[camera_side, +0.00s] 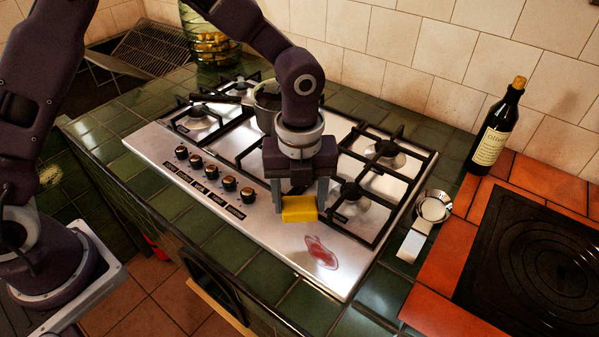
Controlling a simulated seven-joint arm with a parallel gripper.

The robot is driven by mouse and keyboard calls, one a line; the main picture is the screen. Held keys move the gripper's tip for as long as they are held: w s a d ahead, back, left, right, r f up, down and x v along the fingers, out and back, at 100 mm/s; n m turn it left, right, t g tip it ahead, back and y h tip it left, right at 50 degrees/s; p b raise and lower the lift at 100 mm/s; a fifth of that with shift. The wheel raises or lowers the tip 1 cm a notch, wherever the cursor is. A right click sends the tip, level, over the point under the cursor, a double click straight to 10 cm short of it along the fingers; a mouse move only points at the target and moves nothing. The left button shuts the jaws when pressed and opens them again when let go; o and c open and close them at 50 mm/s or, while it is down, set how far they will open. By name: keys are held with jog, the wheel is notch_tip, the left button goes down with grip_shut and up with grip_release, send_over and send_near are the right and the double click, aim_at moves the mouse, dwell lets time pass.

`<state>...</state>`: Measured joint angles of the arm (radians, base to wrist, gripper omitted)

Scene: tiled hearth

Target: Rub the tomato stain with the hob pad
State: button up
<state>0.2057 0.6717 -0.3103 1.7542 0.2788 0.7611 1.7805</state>
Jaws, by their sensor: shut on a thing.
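The hob pad (299,209) is a yellow block between the fingers of my gripper (298,204). My gripper points down and is shut on the pad, over the front part of the steel hob (270,228). I cannot tell whether the pad's underside touches the steel. The tomato stain (321,252) is a red smear on the bare steel near the hob's front right corner. It lies a little in front and to the right of the pad, apart from it in the picture.
Black pan grates (385,187) stand behind and right of my gripper. A row of knobs (212,172) is to the left. A pot (266,100) stands behind. A metal ladle rest (432,209) and a dark bottle (494,133) are at the right. Steel around the stain is clear.

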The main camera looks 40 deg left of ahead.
jog(key=shift+f, duration=3.9)
jog(key=shift+d+f, duration=0.15)
jog(key=shift+f, duration=0.05)
jog(key=shift+d+r, duration=0.25)
jog(key=shift+d, duration=0.35)
jog(key=shift+d+r, duration=0.25)
jog(key=shift+d, duration=4.4)
jog(key=shift+a, duration=5.45)
jog(key=shift+r, duration=3.3)
jog(key=shift+f, duration=0.1)
